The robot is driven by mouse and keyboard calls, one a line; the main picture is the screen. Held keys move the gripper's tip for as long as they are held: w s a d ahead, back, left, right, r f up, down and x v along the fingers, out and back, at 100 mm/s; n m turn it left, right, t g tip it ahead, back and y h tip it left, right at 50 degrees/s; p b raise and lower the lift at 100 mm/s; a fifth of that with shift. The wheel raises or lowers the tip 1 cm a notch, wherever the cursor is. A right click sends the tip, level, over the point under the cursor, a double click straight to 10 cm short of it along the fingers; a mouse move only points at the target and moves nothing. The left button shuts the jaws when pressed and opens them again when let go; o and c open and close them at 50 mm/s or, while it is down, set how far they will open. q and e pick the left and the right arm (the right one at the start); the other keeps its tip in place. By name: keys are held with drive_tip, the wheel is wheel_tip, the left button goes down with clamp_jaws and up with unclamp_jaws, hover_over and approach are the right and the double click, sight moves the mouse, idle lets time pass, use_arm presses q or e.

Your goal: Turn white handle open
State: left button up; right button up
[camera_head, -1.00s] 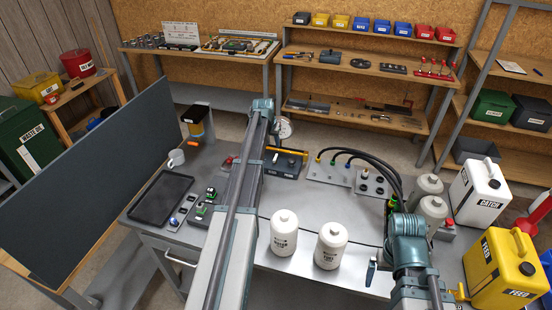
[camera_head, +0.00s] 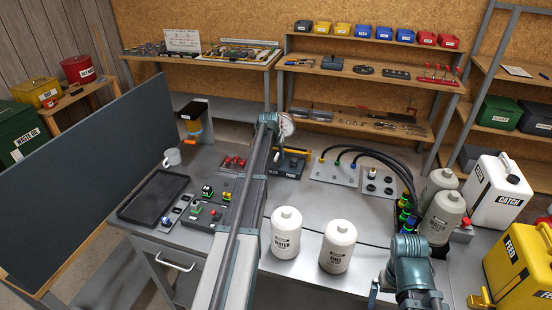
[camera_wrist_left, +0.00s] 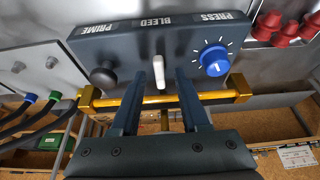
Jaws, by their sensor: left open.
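The white handle (camera_wrist_left: 162,68) is a short upright lever in the middle of a dark panel (camera_wrist_left: 128,48), below the word BLEED, in the left wrist view. My left gripper (camera_wrist_left: 164,88) is open, its two blue fingers pointing at the panel on either side of the lever, with gaps visible. I cannot tell the remaining depth to the panel. In the head view the panel's unit (camera_head: 288,167) stands at the back of the bench, partly behind my left arm, which hides the handle and most of the gripper. My right arm shows at lower right; its gripper is not visible.
A blue dial (camera_wrist_left: 215,60) and a dark knob (camera_wrist_left: 103,76) flank the handle. A yellow bar (camera_wrist_left: 158,101) crosses beneath the fingers. White bottles (camera_head: 286,232), a black tray (camera_head: 156,198) and hoses (camera_head: 375,155) occupy the bench.

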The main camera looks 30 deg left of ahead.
use_arm(q)
drive_tip(key=shift+c, duration=0.3)
clamp_jaws()
drive_tip(key=shift+n, duration=0.3)
drive_tip(key=n, duration=0.2)
drive_tip(key=n+y, duration=0.1)
drive_tip(key=shift+w+d+n+y, duration=0.1)
drive_tip(key=shift+d+n+y, duration=0.1)
drive_tip(key=shift+n+y, duration=0.15)
drive_tip(key=n+g, duration=0.1)
drive_tip(key=n, duration=0.1)
drive_tip(key=n+y, duration=0.1)
drive_tip(key=n, duration=0.1)
drive_tip(key=shift+w+d+n+g, duration=0.1)
drive_tip(key=shift+w+n+g, duration=0.15)
drive_tip(key=shift+g, duration=0.15)
drive_tip(key=n, duration=0.2)
drive_tip(key=n+g, duration=0.1)
drive_tip(key=n, duration=0.1)
drive_tip(key=shift+w+n+g+y, duration=0.15)
drive_tip(key=shift+n+g+y, duration=0.15)
drive_tip(key=shift+y, duration=0.05)
drive_tip(key=shift+n+g, duration=0.9)
drive_tip(key=shift+n, duration=1.6)
